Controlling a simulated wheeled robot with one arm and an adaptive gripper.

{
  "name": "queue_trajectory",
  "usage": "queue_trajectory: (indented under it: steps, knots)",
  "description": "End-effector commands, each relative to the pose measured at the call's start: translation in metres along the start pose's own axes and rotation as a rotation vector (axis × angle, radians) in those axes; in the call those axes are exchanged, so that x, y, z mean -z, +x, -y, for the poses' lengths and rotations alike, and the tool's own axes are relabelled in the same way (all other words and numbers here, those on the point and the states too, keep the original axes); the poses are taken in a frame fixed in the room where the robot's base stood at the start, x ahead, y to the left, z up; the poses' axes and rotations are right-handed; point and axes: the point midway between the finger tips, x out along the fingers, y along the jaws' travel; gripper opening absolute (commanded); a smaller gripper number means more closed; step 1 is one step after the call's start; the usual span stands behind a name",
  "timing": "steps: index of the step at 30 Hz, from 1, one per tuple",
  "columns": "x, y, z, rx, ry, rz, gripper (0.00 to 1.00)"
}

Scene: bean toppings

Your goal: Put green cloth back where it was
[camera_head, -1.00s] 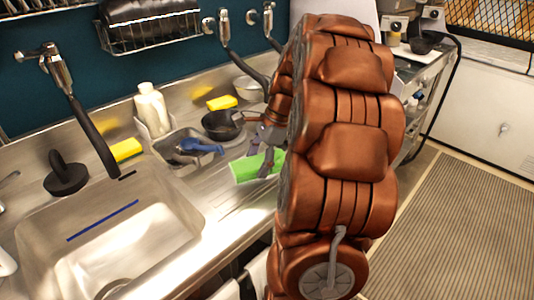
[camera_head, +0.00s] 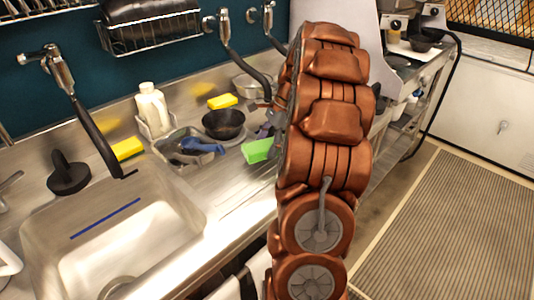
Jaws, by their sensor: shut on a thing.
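The green cloth (camera_head: 258,150) shows as a bright green block at the left edge of my copper arm, over the right part of the steel counter. Its right side is hidden behind the arm. My gripper (camera_head: 270,135) is mostly hidden by the arm too; only some grey parts show just above and right of the cloth. It is shut on the green cloth. I cannot tell whether the cloth touches the counter.
A black bowl (camera_head: 224,124) and a grey tray (camera_head: 172,158) with a blue-handled thing stand left of the cloth. A white bottle (camera_head: 152,108) and yellow sponges (camera_head: 222,101) are behind. The sink (camera_head: 110,235) is at the front left.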

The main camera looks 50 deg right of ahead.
Motion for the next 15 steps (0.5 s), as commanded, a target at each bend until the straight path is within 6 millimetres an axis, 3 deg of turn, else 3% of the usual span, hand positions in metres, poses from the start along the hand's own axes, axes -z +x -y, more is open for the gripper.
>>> queue_trajectory:
  steps: [9, 15]
  knots:
    - [0.011, 0.029, -0.001, -0.005, 0.002, 0.002, 0.39]
    - [0.014, 0.033, 0.0, 0.0, 0.0, 0.0, 0.39]
